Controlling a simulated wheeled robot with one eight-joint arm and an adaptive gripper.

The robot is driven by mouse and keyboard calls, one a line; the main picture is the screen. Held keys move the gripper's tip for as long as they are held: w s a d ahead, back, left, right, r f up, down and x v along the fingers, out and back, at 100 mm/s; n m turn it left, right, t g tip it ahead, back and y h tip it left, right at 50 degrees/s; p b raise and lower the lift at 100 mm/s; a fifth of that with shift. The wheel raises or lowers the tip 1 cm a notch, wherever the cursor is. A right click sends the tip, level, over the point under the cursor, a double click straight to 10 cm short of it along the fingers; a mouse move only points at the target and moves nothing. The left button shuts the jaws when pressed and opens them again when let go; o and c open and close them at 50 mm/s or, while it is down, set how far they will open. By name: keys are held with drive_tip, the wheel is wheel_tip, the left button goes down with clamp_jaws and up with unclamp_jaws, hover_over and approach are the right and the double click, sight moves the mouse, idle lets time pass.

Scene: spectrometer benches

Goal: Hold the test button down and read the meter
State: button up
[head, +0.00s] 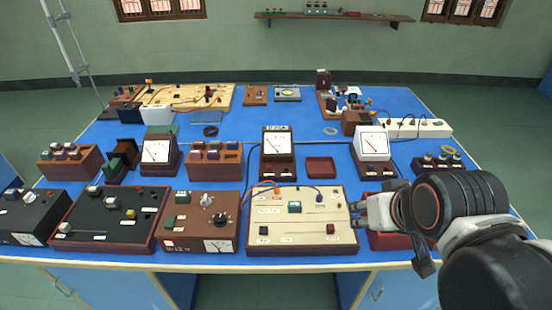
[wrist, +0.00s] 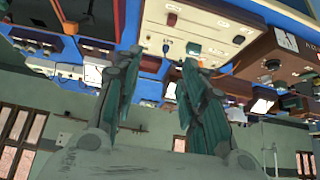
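A cream panel box (head: 284,222) stands at the bench's front middle, with a dark red knob (head: 330,229), a dark knob (head: 263,230) and a green block (head: 294,207) on top. Which one is the test button cannot be told. A meter with a white dial (head: 277,144) stands behind the box, with wires between them; its reading is too small to tell. My gripper (head: 356,214) is at the box's right edge, empty. In the wrist view my gripper (wrist: 163,58) shows its two fingers apart below the box (wrist: 215,18), with the red knob (wrist: 172,19) beyond them.
A brown box (head: 200,232) with a dial stands close left of the panel. A red box (head: 385,240) lies partly under my gripper. Another meter (head: 372,143) stands at right, behind my gripper. Bare blue bench top (head: 230,120) shows between the rows.

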clamp_jaws()
idle(1.1)
